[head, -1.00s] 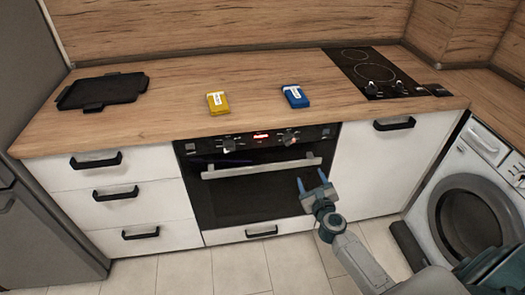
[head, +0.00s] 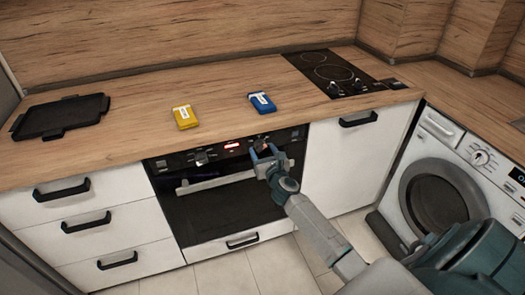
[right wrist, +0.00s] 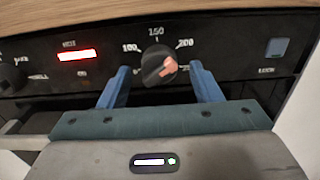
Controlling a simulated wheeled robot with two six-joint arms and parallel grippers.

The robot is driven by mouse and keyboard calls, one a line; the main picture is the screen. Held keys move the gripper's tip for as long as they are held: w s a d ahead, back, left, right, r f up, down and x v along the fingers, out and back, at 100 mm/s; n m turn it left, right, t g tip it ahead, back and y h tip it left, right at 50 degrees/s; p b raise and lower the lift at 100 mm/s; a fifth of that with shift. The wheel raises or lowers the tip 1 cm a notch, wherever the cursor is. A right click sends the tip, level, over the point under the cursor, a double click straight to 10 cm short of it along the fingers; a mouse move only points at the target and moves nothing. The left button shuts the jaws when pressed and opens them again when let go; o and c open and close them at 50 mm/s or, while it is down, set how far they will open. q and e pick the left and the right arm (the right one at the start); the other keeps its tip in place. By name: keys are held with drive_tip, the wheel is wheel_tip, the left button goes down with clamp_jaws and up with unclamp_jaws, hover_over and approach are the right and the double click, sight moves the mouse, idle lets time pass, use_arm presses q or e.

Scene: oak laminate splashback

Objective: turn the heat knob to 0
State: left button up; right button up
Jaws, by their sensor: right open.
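The heat knob (right wrist: 157,66) is a dark round knob on the black oven panel, with labels reading 100, about 150 and 200 around its top. Its pinkish pointer mark faces right, slightly upward. My right gripper (right wrist: 161,74) is open, with one blue finger on each side of the knob; contact cannot be told. In the head view, the right gripper (head: 265,151) is at the right part of the oven panel and partly hides the knob. The 0 mark is not readable. My left gripper is not in view.
A second knob (head: 201,158) sits left of the red display (head: 231,145). The oven handle (head: 212,183) runs below the panel. On the worktop are a yellow box (head: 185,118), a blue box (head: 262,103), a black tray (head: 60,117) and a hob (head: 322,72).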

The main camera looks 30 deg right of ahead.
drive_tip(key=shift+w, duration=0.4)
drive_tip(key=shift+c, duration=0.5)
drive_tip(key=c, duration=0.9)
